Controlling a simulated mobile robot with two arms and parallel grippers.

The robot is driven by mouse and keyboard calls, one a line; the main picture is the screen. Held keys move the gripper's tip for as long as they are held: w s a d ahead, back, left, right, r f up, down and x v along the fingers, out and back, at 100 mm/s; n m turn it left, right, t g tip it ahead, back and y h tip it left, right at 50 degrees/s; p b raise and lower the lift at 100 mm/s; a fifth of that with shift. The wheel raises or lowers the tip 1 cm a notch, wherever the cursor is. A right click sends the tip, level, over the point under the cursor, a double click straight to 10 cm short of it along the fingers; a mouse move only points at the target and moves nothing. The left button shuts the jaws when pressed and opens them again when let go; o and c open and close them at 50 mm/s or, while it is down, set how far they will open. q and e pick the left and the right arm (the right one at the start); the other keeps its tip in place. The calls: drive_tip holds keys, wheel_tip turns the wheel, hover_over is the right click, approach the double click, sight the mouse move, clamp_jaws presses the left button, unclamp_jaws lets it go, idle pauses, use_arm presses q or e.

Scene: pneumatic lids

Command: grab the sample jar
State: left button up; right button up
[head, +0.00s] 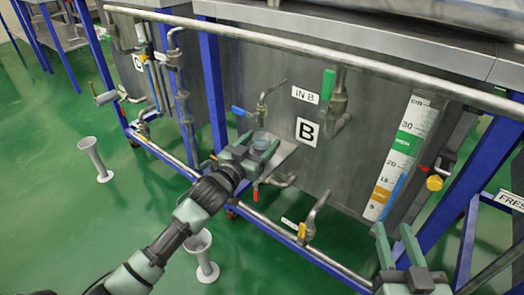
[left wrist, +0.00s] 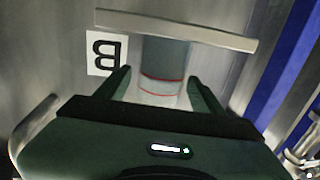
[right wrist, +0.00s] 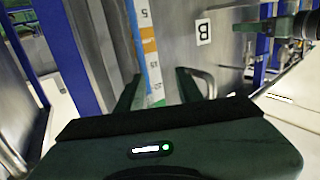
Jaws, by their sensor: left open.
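The sample jar (head: 262,141) is a small clear cylinder at a small grey shelf (head: 283,152) on the front of tank B. In the left wrist view the jar (left wrist: 165,68) shows red lines round it and stands between the two fingers. My left gripper (head: 263,153) is open around the jar, with a finger on either side; I cannot tell whether they touch it. My right gripper (head: 397,244) is open and empty, in front of the tank near the level scale; its fingers also show in the right wrist view (right wrist: 157,92).
A long pipe rail (head: 300,47) crosses in front of the tanks. Blue (head: 238,112), green (head: 328,85) and yellow (head: 434,183) valve handles stick out near the grippers. Grey floor stands (head: 96,160) are on the green floor, which is open at the left.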

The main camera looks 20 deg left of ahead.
sight(266, 136)
use_arm(q)
drive_tip(key=x, duration=0.3)
drive_tip(key=shift+f+b, duration=0.1)
drive_tip(key=shift+b, duration=0.25)
drive_tip(key=c, duration=1.4)
clamp_jaws()
use_arm(e)
drive_tip(key=r+t, duration=0.2)
drive_tip(key=r, duration=0.1)
drive_tip(key=r+y, duration=0.1)
drive_tip(key=r, duration=0.1)
drive_tip(key=shift+s+a+t, duration=0.1)
drive_tip(key=shift+a+t, duration=0.2)
drive_tip(key=shift+t, duration=0.1)
